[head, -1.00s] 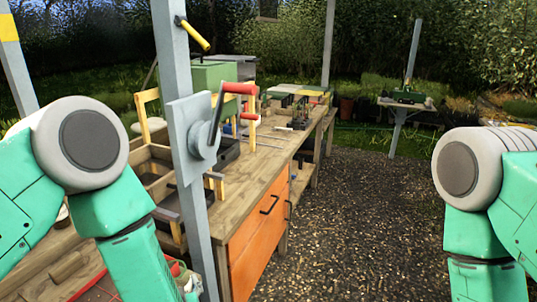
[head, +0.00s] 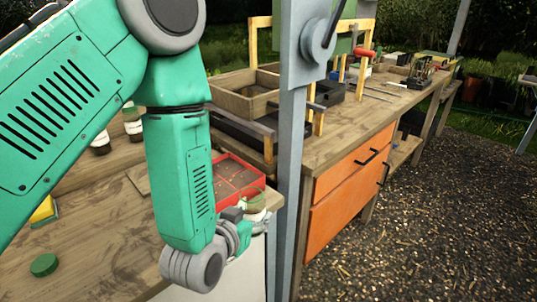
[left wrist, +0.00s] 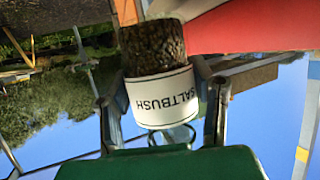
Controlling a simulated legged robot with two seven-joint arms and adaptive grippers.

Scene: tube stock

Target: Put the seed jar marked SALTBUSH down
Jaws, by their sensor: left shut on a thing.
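The seed jar marked SALTBUSH (left wrist: 162,98) is glass with dark seeds and a white label, which is readable in the left wrist view. My left gripper (left wrist: 160,112) is shut on it, with one finger on each side of the label. In the head view my left gripper (head: 240,232) is at the bench's near right edge, beside the grey post. The gripper and arm hide much of the jar. I cannot tell whether it touches the bench. My right gripper is out of view.
The grey post (head: 289,160) stands right of the gripper. A loose green lid (head: 43,265) lies on the bench, near a yellow block (head: 43,211). Jars (head: 132,124) stand behind my arm. A wooden compartment box (head: 235,100) is further back. Bare bench (head: 100,240) shows at left.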

